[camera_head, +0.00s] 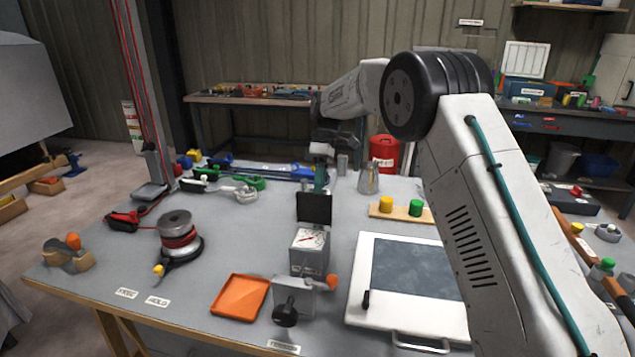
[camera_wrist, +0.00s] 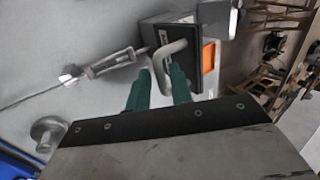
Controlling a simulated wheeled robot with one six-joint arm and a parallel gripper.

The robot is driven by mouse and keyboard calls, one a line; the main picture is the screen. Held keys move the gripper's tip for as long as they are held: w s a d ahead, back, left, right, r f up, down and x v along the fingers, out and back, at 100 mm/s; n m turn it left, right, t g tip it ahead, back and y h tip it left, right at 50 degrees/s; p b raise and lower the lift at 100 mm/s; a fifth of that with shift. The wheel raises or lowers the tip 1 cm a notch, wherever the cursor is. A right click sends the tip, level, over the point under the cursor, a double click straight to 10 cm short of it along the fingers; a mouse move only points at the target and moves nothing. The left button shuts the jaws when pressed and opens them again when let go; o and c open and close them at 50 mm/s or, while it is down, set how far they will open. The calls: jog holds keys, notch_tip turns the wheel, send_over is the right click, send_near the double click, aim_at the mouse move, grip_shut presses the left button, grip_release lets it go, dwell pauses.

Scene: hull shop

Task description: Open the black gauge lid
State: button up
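The gauge box (camera_head: 309,256) stands on the bench in the head view, with its white dial (camera_head: 310,238) uncovered. Its black lid (camera_head: 314,208) stands about upright at the back edge of the box. My gripper (camera_head: 320,184) is just behind and above the lid's top edge, its lower part partly hidden by the lid. In the wrist view the dark lid (camera_wrist: 190,42) lies just beyond the two green fingers of my gripper (camera_wrist: 161,84). The fingers are apart. A pale curved hook or handle (camera_wrist: 164,56) shows at their tips; I cannot tell whether they touch it.
An orange tray (camera_head: 239,297) lies front left of the gauge, and a black knob (camera_head: 286,314) sits in front. A white-framed panel (camera_head: 412,272) lies to the right. A cable spool (camera_head: 176,237) stands left, and a metal can (camera_head: 368,178) behind. Bare bench lies between spool and gauge.

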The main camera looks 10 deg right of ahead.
jog(key=shift+o, duration=0.3)
jog(key=shift+r, duration=0.15)
jog(key=v, duration=0.7)
jog(key=shift+w+r, duration=0.2)
jog(key=shift+r, duration=0.1)
jog(key=shift+d, duration=0.1)
jog(key=shift+d, duration=0.2)
jog(key=c, duration=0.4)
jog(key=shift+m+y, duration=0.4)
jog(key=shift+y, duration=0.3)
jog(key=d, duration=0.1)
jog(key=w+d+f, duration=0.1)
jog(key=d, duration=0.1)
jog(key=w+d, duration=0.1)
jog(key=d, duration=0.1)
jog(key=shift+w+d+f, duration=0.1)
jog(key=shift+d+f, duration=0.15)
jog(key=shift+f, duration=0.15)
grip_shut()
jog(key=s+a+f+n+t+y, duration=0.1)
jog(key=s+a+f+n+y, duration=0.1)
jog(key=a+f, duration=0.3)
jog(key=shift+s+a+n+y, duration=0.3)
jog(key=shift+s+a+y, duration=0.05)
jog(key=shift+s+y, duration=0.5)
